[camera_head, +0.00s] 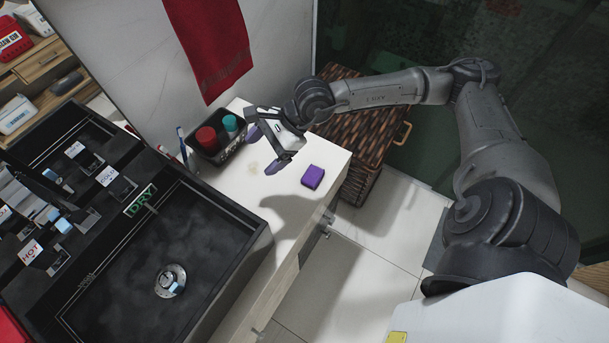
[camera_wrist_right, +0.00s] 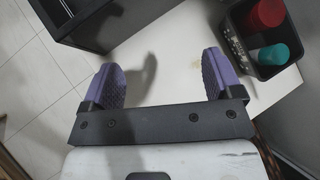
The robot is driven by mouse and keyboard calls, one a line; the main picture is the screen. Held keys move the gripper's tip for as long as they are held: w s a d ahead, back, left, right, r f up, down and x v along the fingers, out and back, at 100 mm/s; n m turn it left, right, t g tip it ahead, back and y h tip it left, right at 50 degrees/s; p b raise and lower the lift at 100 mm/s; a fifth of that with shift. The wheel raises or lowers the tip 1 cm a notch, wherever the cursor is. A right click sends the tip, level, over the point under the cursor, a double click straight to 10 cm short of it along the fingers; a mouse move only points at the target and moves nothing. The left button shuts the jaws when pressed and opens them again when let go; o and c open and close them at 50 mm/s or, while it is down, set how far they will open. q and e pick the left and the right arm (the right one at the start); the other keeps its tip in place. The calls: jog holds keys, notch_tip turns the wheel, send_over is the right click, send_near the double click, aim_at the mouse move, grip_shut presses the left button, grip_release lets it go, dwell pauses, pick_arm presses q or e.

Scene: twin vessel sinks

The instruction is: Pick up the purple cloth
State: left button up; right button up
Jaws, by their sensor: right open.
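The purple cloth (camera_head: 312,177), a small folded block, lies on the white countertop (camera_head: 238,189) near its right edge in the head view. My right gripper (camera_head: 264,150) is above the counter, to the left of the cloth and apart from it. Its two purple-padded fingers are spread with nothing between them. In the right wrist view the open fingers (camera_wrist_right: 164,78) frame bare white counter, and the cloth does not show there. My left gripper is in neither view.
A black basket (camera_head: 219,150) with red and teal cups stands behind the gripper. A dark sink (camera_head: 160,255) lies at lower left. A woven hamper (camera_head: 358,135) stands beyond the counter's right edge. A red towel (camera_head: 213,45) hangs on the wall.

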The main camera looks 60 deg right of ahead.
jog(key=s+d+f+n+g+h, duration=0.2)
jog(key=d+f+h, duration=0.2)
jog(key=n+g+h, duration=0.3)
jog(key=g, duration=0.1)
send_over(311, 178)
jog(key=f, duration=0.4)
jog(key=f+b, duration=0.1)
jog(key=f, duration=0.4)
jog(key=shift+w+d+f+b, duration=0.15)
jog(key=shift+w+f+b, duration=0.15)
jog(key=shift+w+f, duration=0.05)
jog(key=shift+s+a+f+b, duration=0.15)
jog(key=shift+f+b, duration=0.2)
jog(key=shift+f, duration=0.95)
jog(key=shift+s+a+f+b, duration=0.15)
jog(key=shift+f+b, duration=0.15)
jog(key=shift+f, duration=1)
jog(key=shift+d, duration=0.1)
jog(key=c, duration=1)
